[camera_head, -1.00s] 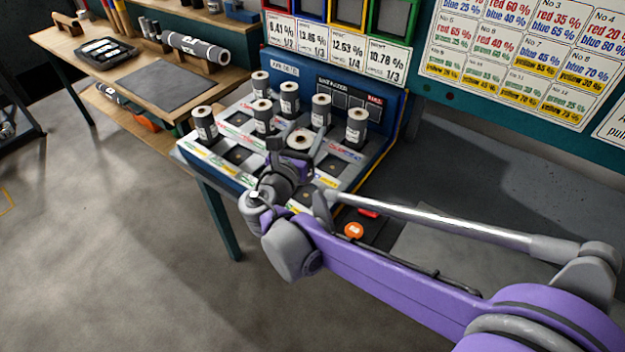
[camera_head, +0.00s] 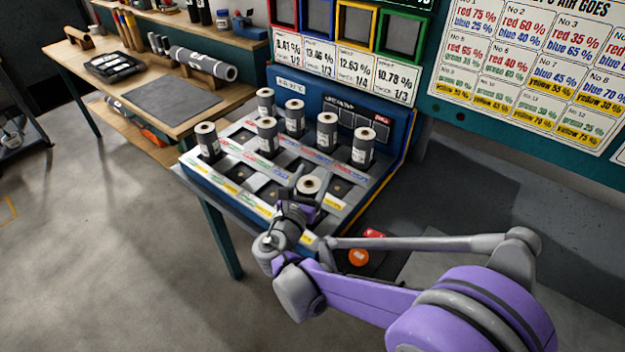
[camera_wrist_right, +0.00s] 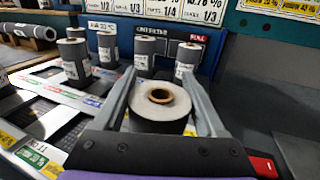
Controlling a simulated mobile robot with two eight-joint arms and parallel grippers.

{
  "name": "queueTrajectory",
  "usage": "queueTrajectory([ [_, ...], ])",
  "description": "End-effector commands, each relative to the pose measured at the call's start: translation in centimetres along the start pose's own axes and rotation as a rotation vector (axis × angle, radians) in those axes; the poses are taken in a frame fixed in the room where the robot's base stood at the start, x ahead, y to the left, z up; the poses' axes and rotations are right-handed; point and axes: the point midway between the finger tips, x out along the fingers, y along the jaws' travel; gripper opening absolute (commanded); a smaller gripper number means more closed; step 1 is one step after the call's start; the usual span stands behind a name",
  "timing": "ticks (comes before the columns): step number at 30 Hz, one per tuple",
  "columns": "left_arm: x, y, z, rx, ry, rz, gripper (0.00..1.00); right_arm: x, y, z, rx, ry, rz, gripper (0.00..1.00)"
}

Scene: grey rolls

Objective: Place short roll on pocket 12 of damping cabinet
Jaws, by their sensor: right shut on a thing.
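The short roll (camera_head: 309,186), dark grey with a pale top and brown core, is held upright in my right gripper (camera_head: 311,181). In the right wrist view the same roll (camera_wrist_right: 160,112) sits between the two grey fingers (camera_wrist_right: 159,88), which are shut on it. The damping cabinet (camera_head: 190,180) is blue with rows of labelled pockets. The held roll is over the front right part of the cabinet; whether it touches a pocket is hidden by the gripper. A No 11 label (camera_wrist_right: 38,132) shows at the left of the wrist view. My left gripper is out of view.
Several other rolls stand in pockets, including one at the right (camera_head: 363,147) and one at the left (camera_head: 207,142). A wooden workbench (camera_head: 70,62) is at left.

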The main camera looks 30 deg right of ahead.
Motion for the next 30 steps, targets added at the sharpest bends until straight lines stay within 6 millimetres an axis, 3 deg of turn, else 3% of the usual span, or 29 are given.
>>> queueTrajectory([
  [12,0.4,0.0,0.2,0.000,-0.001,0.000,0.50,0.0,0.0,-0.7,-0.001,0.000,0.000,0.00],
  [13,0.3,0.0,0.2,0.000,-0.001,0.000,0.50,0.0,0.0,-0.6,0.000,0.000,0.000,0.79],
  [17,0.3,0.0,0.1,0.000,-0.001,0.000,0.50,0.0,0.0,-0.6,0.000,0.000,0.000,1.00],
  [26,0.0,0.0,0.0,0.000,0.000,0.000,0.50,0.0,0.0,-0.2,0.000,0.000,0.000,1.00],
  [30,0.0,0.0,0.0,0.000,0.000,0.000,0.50,-1.8,0.1,-0.2,0.000,0.001,0.004,1.00],
])
